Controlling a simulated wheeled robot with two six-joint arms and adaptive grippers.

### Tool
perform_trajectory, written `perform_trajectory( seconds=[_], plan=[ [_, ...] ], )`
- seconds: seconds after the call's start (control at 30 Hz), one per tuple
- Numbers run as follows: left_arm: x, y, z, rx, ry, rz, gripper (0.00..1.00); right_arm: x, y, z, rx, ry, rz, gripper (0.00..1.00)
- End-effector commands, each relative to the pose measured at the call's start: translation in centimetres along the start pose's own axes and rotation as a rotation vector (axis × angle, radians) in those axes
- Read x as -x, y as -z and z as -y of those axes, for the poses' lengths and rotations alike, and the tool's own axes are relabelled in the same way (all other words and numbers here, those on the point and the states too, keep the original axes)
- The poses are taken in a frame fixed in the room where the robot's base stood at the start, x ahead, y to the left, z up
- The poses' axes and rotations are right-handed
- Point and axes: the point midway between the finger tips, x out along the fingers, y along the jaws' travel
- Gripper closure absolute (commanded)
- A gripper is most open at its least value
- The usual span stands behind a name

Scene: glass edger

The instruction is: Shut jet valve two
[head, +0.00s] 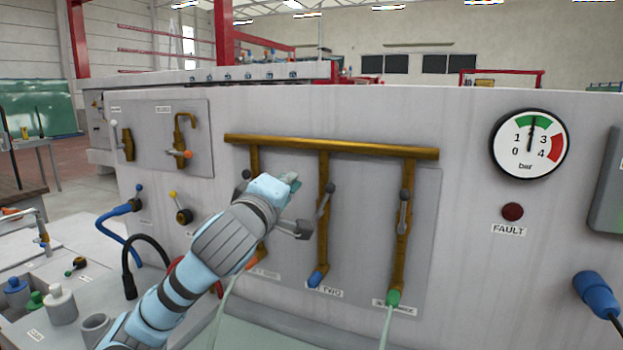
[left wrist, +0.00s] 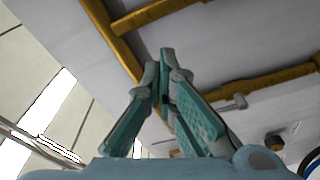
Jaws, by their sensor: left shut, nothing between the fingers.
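Jet two's brass pipe (head: 323,232) hangs in the middle of three under a brass manifold (head: 330,147). It ends in a blue nozzle (head: 317,279) above a partly readable label ending in "TWO". Its grey-knobbed valve lever (head: 326,202) tilts up and right, across the pipe. I see no stream under the blue nozzle. My left gripper (head: 293,181) is shut and empty, left of this lever and apart from it in the picture. In the left wrist view its teal fingers (left wrist: 163,75) meet at the tips, with brass pipes beyond. My right gripper is not in view.
The right pipe's lever (head: 404,205) stands nearly upright; a pale stream runs below its green nozzle (head: 393,298). My arm partly hides the left pipe (head: 255,160) and its lever. A pressure gauge (head: 530,144) and dark red fault lamp (head: 512,212) are at right.

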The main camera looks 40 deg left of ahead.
Motion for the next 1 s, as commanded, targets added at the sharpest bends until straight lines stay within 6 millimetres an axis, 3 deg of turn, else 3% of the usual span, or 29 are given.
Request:
perform_trajectory(
  seconds=[0.17, 0.43, 1.0],
  plan=[
    [-3.9, 0.0, -0.2, 0.004, 0.004, 0.002, 1.00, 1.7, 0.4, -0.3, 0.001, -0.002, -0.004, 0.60],
    [-2.7, -3.5, 0.0, -0.001, 0.000, 0.004, 1.00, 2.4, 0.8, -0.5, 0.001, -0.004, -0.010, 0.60],
    [-3.0, -4.6, -0.3, -0.017, -0.003, 0.011, 1.00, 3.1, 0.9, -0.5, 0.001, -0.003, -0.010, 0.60]
  ],
)
